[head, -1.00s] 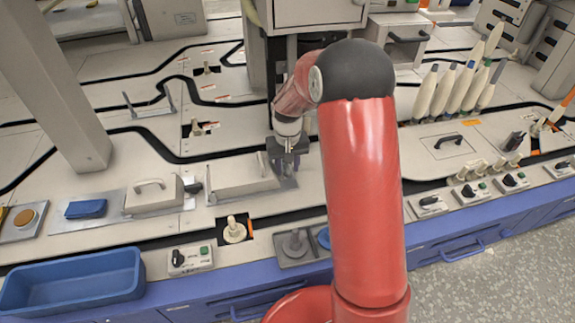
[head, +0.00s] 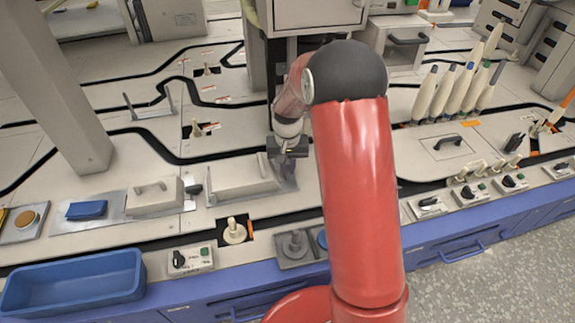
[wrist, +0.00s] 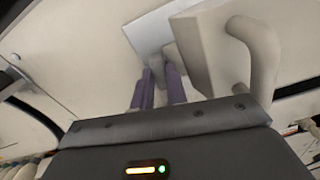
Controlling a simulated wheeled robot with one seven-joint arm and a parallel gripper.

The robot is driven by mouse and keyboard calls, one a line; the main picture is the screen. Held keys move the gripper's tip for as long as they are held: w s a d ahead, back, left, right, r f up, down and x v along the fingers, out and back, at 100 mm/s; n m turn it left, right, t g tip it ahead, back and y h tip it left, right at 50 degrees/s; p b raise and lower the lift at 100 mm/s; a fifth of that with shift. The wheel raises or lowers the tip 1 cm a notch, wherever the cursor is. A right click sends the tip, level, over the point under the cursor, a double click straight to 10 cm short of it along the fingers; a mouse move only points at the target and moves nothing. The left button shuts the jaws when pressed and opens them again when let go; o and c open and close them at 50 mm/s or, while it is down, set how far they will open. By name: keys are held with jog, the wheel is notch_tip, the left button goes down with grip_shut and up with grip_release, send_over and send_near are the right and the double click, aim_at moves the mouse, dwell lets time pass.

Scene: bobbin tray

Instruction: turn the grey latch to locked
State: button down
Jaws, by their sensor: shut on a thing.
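A pale box with a bar handle (head: 235,184) sits on a flat grey plate (head: 211,199) near the front of the bench. My gripper (head: 288,165) is at the box's right end, low over the plate. In the wrist view its two purple fingers (wrist: 162,82) are close together beside the box (wrist: 200,60). They are shut on the grey latch (wrist: 170,53), a small part at the box's end. The fingers hide most of the latch, so its exact angle cannot be told.
A second pale box (head: 152,196) with a dark knob stands to the left. A blue tray (head: 72,283) is at the front left. A cream spool (head: 234,232) and a switch box (head: 190,260) lie in front. Tall bobbins (head: 450,92) stand at right.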

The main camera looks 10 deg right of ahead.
jog(key=m+p, duration=0.1)
jog(key=m, duration=0.3)
jog(key=shift+r+m, duration=0.15)
jog(key=shift+m, duration=0.15)
jog(key=m+p, duration=0.1)
jog(key=m, duration=0.2)
jog(key=shift+m+p, duration=0.3)
jog(key=shift+p, duration=0.1)
jog(key=m+p, duration=0.2)
jog(key=m, duration=0.2)
jog(key=shift+m+p, duration=0.85)
jog(key=shift+m, duration=0.85)
jog(key=c, duration=1.4)
grip_release()
